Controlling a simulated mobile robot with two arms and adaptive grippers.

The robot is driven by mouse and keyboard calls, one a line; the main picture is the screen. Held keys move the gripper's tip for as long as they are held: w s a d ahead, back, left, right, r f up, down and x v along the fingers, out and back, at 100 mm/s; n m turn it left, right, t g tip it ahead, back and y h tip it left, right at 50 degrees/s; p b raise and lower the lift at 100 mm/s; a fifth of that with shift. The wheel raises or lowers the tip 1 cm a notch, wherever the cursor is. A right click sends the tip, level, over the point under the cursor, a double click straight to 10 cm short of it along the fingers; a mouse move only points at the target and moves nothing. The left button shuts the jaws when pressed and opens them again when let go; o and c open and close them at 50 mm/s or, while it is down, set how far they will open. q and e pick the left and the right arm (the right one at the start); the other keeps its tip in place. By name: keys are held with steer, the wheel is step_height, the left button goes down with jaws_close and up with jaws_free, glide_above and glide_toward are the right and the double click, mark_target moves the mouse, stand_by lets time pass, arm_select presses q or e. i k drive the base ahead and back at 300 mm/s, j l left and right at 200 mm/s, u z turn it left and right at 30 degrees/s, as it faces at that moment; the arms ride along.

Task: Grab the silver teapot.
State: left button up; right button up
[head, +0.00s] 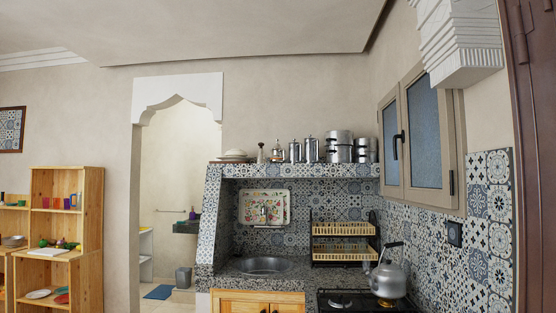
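A silver teapot (388,279) with a dark handle stands at the lower right of the head view, over the black stove (345,301), close to the tiled wall on the right. It looks upright. A dark rod-like shape rises at its top left. Its lower part shows a yellowish tint. Neither of my grippers is in view.
The tiled counter holds a round sink (260,265) and a black dish rack (343,242). Pots (338,147) and canisters stand on the tiled shelf above. Wooden shelves (85,225) stand at the left, beside an arched doorway (180,180). A window (420,135) is above right.

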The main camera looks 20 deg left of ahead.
mark_target(276, 158)
steer(key=i+j+u, duration=0.6)
steer(key=i+j, duration=0.2)
steer(key=i+j+u, duration=0.3)
steer(key=i, duration=0.15)
steer(key=i+u, duration=0.25)
steer(key=i, duration=0.2)
steer(key=i+j+u, duration=0.1)
steer(key=i+u, duration=0.2)
steer(key=i, duration=0.2)
